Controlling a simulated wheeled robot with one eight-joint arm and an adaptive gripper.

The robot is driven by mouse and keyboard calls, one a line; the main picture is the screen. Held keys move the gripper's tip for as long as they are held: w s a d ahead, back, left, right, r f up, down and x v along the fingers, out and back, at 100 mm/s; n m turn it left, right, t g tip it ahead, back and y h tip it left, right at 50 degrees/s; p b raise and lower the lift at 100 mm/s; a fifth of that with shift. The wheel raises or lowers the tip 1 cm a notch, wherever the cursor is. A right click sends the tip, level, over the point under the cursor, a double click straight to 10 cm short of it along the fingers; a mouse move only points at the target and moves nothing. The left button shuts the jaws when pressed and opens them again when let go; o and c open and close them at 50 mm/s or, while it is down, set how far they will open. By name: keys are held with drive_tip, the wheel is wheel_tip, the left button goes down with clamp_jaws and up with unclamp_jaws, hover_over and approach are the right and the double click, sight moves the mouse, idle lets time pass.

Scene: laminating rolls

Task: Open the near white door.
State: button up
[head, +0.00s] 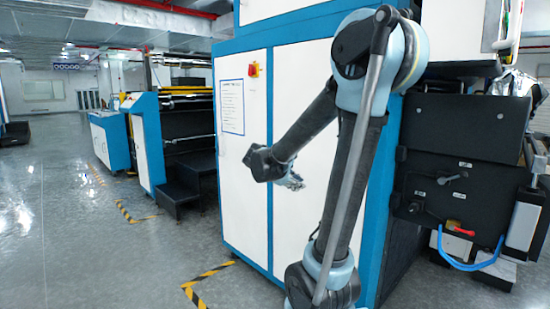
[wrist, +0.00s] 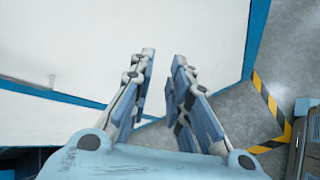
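The blue-framed cabinet has two tall white doors side by side, a left door (head: 232,190) and a right door (head: 303,105). Both look shut in the head view. My arm crosses in front of the right door and hides part of it. My gripper (head: 294,182) is small there, in front of the right door. In the wrist view my gripper (wrist: 164,58) has its two fingers apart with nothing between them. White panels (wrist: 140,25) and a blue strip lie beyond the fingers.
A red and yellow switch (head: 253,70) and a posted sheet (head: 232,106) are on the left door. Striped floor tape (head: 205,280) lies before the cabinet. Dark steps (head: 187,182) stand to its left, and a black machine (head: 460,150) to its right. The left floor is open.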

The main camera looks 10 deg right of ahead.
drive_tip(key=w+a+r+n+t+h, duration=0.2)
drive_tip(key=w+a+n+t, duration=0.1)
drive_tip(key=w+a+n, duration=0.4)
drive_tip(key=w+a+r+n+t+h, duration=0.1)
drive_tip(key=w+a+r+n+t, duration=0.25)
drive_tip(key=w+a, duration=0.55)
drive_tip(key=shift+n, duration=0.35)
drive_tip(key=x, duration=1.7)
drive_tip(key=shift+w+d, duration=0.2)
drive_tip(key=shift+d, duration=0.15)
clamp_jaws()
drive_tip(key=shift+a, duration=0.15)
